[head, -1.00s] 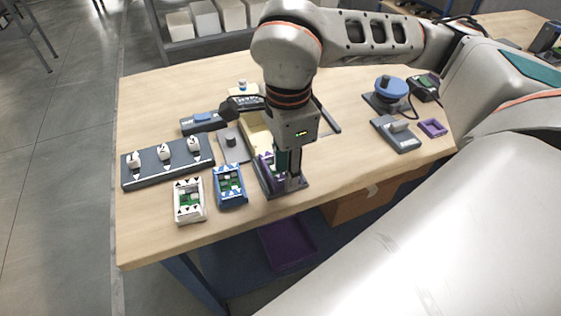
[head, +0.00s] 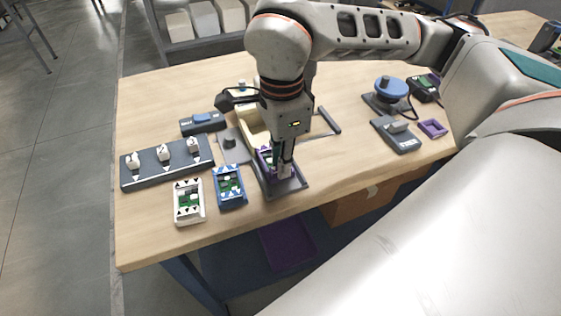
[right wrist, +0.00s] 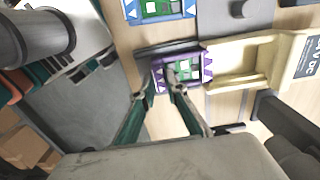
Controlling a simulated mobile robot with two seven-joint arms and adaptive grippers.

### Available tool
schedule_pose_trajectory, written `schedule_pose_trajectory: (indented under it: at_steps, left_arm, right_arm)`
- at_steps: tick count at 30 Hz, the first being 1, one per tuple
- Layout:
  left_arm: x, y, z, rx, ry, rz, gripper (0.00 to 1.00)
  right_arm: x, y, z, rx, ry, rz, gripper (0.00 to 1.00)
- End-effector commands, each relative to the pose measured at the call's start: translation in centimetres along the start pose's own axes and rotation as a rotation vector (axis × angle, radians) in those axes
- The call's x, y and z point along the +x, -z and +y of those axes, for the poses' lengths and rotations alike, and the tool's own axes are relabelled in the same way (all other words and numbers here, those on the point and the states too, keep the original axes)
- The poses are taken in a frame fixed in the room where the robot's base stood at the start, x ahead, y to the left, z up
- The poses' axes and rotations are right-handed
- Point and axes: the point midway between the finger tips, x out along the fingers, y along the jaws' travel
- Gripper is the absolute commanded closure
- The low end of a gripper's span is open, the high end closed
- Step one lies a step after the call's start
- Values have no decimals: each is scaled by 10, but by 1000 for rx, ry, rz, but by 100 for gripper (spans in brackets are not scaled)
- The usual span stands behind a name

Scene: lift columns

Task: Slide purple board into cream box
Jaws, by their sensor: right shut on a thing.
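The purple board (head: 263,157) has a purple frame with a green circuit inside. It lies flat in a grey tray (head: 287,188) near the table's front edge, partly hidden by my right gripper (head: 284,170). My right gripper is shut on the purple board, pointing down. In the right wrist view the fingertips (right wrist: 160,93) are at the board's near edge, and the board (right wrist: 191,66) shows green and white parts. The cream box (right wrist: 240,82) is open towards the board and adjoins its far end. My left gripper is not in view.
A blue-framed board (head: 229,187) and a white-framed board (head: 188,201) lie left of the tray. A dark block with several white switches (head: 164,163) is farther left. A purple frame (head: 433,128) and a grey lever device (head: 397,135) are at right. Table between is clear.

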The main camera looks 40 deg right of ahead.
Motion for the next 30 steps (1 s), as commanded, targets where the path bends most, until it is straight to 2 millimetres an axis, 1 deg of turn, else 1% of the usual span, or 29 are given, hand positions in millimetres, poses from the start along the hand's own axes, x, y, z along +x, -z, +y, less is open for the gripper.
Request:
schedule_pose_trajectory:
  at_steps: [5, 11, 24, 30]
  left_arm:
    - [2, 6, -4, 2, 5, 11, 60]
    - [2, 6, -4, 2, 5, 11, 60]
    - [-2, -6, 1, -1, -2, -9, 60]
    - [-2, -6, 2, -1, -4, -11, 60]
  right_arm:
    - [0, 0, -8, 2, 1, 0, 99]
    - [0, 0, -16, 2, 0, 1, 99]
    - [0, 0, -34, 1, 1, 0, 99]
    - [0, 0, -42, 1, 0, 0, 99]
